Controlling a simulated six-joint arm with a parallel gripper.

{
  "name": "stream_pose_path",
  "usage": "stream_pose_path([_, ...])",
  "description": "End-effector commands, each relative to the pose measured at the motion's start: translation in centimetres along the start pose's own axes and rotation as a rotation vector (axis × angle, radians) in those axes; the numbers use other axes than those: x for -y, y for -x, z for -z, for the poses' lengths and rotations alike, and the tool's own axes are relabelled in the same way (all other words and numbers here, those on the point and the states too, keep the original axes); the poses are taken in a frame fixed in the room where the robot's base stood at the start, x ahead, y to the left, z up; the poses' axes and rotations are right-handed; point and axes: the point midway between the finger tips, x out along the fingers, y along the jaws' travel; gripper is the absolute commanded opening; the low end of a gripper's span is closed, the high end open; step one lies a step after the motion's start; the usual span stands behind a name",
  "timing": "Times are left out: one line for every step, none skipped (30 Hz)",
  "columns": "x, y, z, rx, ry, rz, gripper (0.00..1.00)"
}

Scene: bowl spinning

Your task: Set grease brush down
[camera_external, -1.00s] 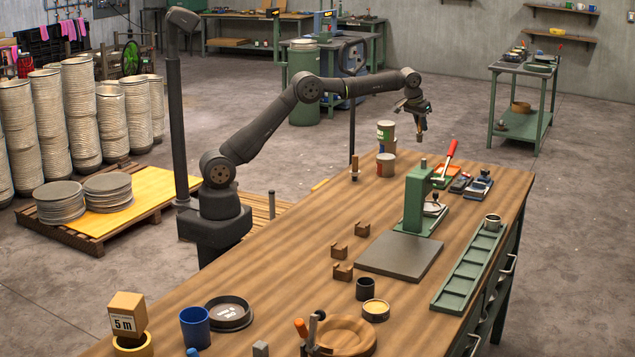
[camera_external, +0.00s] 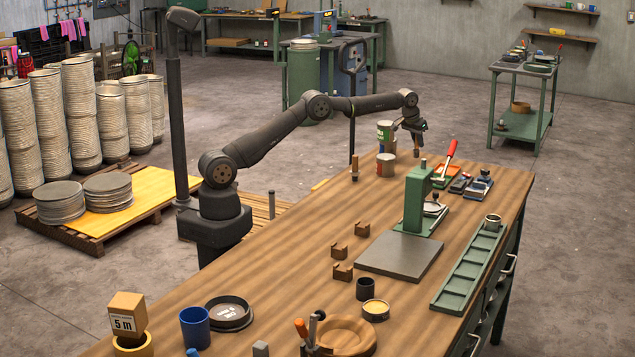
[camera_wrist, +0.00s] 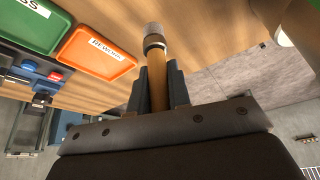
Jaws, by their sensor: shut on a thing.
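My gripper (camera_external: 415,137) is shut on the grease brush and hangs over the far end of the bench. In the wrist view, the gripper (camera_wrist: 158,85) clasps the wooden handle of the grease brush (camera_wrist: 157,68), with a metal collar and a pale tip pointing away from the jaws. In the external view the brush (camera_external: 416,151) is small and points down. It is to the right of the cans. I cannot tell whether its tip touches the bench.
A tall can (camera_external: 386,133) and a short can (camera_external: 386,169) stand left of the gripper. A green press (camera_external: 414,200) stands nearer. The wrist view shows an orange tray (camera_wrist: 96,52) and a green tray (camera_wrist: 35,22).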

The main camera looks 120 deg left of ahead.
Motion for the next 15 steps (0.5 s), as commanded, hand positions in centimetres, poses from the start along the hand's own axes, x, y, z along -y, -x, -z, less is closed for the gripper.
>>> stream_pose_path([0.1,-0.2,0.0,-0.001,0.0,0.0,0.0])
stream_pose_path([0.1,-0.3,0.0,0.0,0.0,0.0,0.0])
stream_pose_path([0.1,-0.7,-0.2,0.0,0.0,0.0,0.0])
stream_pose_path([0.1,-1.0,-0.3,0.001,0.0,0.0,0.0])
stream_pose_path([0.1,-1.4,-0.5,0.001,0.0,0.0,0.0])
stream_pose_path([0.1,-2.0,-0.8,0.002,0.0,0.0,0.0])
stream_pose_path([0.1,-2.4,-1.0,0.002,0.0,0.0,0.0])
stream_pose_path([0.1,-2.8,-1.1,0.002,0.0,0.001,0.0])
stream_pose_path([0.1,-3.3,-1.3,0.001,0.0,0.0,0.0])
stream_pose_path([0.1,-3.5,-1.4,0.0,0.0,0.0,0.0])
stream_pose_path([0.1,-3.7,-1.5,-0.001,0.001,0.0,0.0])
stream_pose_path([0.1,-3.8,-1.5,-0.001,0.001,0.0,0.0])
stream_pose_path([0.1,-3.7,-1.5,-0.001,0.001,0.0,0.0])
stream_pose_path([0.1,-3.7,-1.5,-0.002,0.001,0.0,0.0])
stream_pose_path([0.1,-3.7,-1.5,-0.001,0.001,0.0,0.0])
